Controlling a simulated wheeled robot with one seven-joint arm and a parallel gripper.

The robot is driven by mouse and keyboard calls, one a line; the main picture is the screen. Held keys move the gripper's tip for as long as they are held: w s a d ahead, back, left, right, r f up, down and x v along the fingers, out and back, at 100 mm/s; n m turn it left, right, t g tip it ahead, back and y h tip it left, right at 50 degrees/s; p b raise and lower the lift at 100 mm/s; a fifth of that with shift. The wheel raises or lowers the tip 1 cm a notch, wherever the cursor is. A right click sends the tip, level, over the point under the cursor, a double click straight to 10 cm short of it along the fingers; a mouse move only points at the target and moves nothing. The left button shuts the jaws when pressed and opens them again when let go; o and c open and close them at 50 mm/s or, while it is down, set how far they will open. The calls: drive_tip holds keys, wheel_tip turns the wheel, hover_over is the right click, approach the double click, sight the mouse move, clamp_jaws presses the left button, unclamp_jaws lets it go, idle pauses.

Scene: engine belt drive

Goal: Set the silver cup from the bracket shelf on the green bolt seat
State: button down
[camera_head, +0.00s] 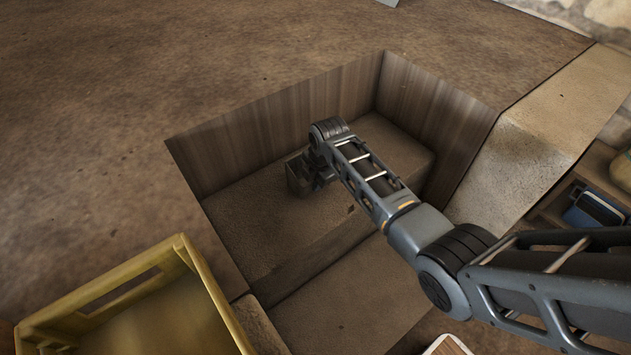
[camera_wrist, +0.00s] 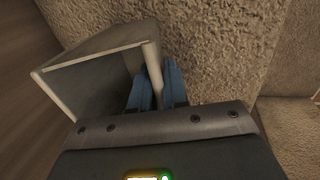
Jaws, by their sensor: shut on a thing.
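The silver cup (camera_wrist: 100,50), a squarish open-topped vessel, fills the upper left of the wrist view, its dark inside facing the camera. My gripper (camera_wrist: 158,85) has its blue fingers closed on one wall of the cup at the rim. My gripper is mostly hidden there behind my wrist. I cannot tell whether the cup touches the surface below. No green bolt seat is visible, and I cannot make out the bracket shelf.
The pit has upright wood-like walls (camera_head: 290,125) and a stepped floor (camera_head: 350,310). A yellow crate (camera_head: 215,300) stands at the lower left. A pale ledge (camera_head: 540,140) and a shelf holding a blue object (camera_head: 595,213) lie at the right. Open brown ground surrounds the pit's far left.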

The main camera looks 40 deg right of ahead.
drive_tip(key=shift+f, duration=0.1)
drive_tip(key=c, duration=1.1)
unclamp_jaws()
drive_tip(key=p+v, duration=0.3)
drive_tip(key=v, duration=0.9)
